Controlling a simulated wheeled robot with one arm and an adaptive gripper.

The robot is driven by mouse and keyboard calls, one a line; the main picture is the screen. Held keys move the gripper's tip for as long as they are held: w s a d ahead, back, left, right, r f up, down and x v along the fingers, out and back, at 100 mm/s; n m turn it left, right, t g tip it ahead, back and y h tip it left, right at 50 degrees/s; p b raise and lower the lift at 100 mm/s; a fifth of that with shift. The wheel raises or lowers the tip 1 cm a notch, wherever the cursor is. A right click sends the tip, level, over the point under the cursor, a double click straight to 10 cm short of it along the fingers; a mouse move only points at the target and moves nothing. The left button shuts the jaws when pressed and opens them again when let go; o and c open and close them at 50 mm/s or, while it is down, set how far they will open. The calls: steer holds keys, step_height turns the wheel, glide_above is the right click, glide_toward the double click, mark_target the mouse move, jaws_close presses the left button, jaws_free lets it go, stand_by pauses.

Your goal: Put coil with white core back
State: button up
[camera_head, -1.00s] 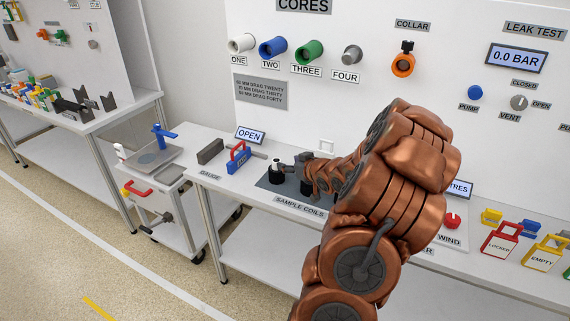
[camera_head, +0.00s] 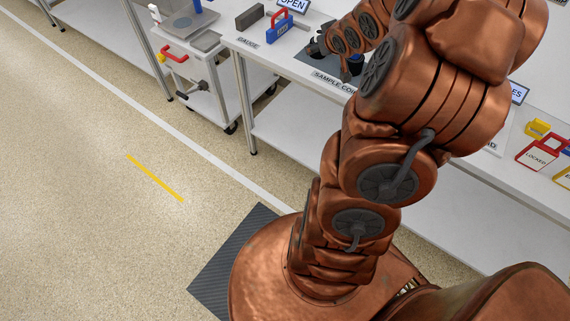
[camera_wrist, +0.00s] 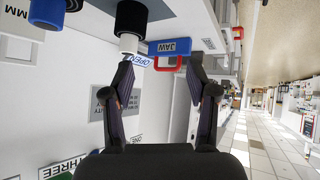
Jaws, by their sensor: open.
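The coil with the white core shows in the wrist view as a black cylinder (camera_wrist: 131,18) with a white core end (camera_wrist: 129,43) sticking out of it. It appears inverted there, just past my left fingertip. My gripper (camera_wrist: 163,62) is open, with nothing between its fingers. In the head view my gripper (camera_head: 317,46) is at the sample coils mat, where my arm and wrist largely hide the coil. A dark coil (camera_head: 355,63) also shows beside my arm in the head view.
A blue JAW gauge (camera_head: 282,25) with a red part stands left of the mat; it also shows in the wrist view (camera_wrist: 168,50). A grey block (camera_head: 250,17) is near it. A cart (camera_head: 200,60) stands left of the bench. Floor in front is clear.

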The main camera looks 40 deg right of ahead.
steer(key=s+a+r+n+g+y, duration=0.1)
steer(key=s+a+g, duration=0.4)
steer(key=s+a, duration=0.9)
steer(key=s+a+r+n+g+y, duration=0.1)
steer(key=s+a+g, duration=0.5)
steer(key=s+a, duration=0.8)
steer(key=a+r+y, duration=0.1)
steer(key=a+r, duration=0.1)
steer(key=a, duration=0.4)
steer(key=shift+s+a+r+y, duration=0.25)
steer(key=shift+a+y, duration=0.05)
steer(key=shift+r+p, duration=0.5)
